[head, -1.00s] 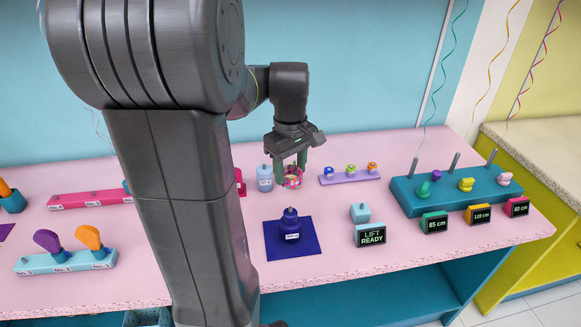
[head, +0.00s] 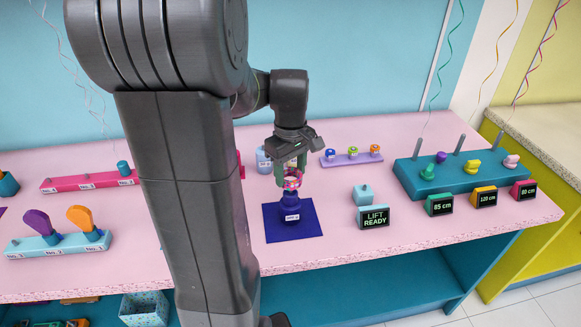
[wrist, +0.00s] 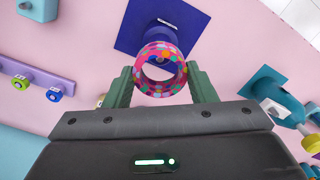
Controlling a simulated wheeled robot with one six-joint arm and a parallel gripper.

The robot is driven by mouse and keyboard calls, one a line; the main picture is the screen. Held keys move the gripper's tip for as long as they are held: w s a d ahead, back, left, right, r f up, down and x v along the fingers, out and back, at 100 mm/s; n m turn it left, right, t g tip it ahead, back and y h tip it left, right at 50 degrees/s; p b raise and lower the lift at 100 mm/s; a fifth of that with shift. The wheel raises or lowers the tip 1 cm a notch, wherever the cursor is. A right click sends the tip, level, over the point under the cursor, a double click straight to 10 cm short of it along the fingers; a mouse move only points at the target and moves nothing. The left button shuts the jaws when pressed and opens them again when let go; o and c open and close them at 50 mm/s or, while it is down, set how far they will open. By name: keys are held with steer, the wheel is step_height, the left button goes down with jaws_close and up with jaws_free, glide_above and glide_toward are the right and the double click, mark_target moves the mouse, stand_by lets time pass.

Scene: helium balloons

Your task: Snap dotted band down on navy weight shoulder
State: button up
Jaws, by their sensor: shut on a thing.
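The dotted band (wrist: 147,86), a pink ring with coloured dots, is held between the green fingers of my gripper (wrist: 160,88). In the head view the band (head: 291,183) hangs right over the top of the navy weight (head: 291,208). The weight stands upright on a navy square mat (head: 310,223) and has a white label on its front. In the wrist view the navy weight (wrist: 164,38) shows just beyond the band and partly through its opening. I cannot tell whether the band touches the weight.
A light blue block and a "LIFT READY" sign (head: 374,217) stand to the right of the mat. A lilac rack (head: 352,159) with small knobs is behind. A teal stand (head: 460,174) with pegs is at the right. A pale blue weight (head: 263,160) stands just behind my gripper.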

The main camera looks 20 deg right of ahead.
stand_by(0.9)
steer(key=o, duration=1)
step_height(320, 180, up, 8)
steer(key=p, duration=0.7)
steer(key=shift+f, duration=0.1)
step_height(320, 180, down, 8)
steer(key=b, duration=0.6)
steer(key=shift+b, duration=0.4)
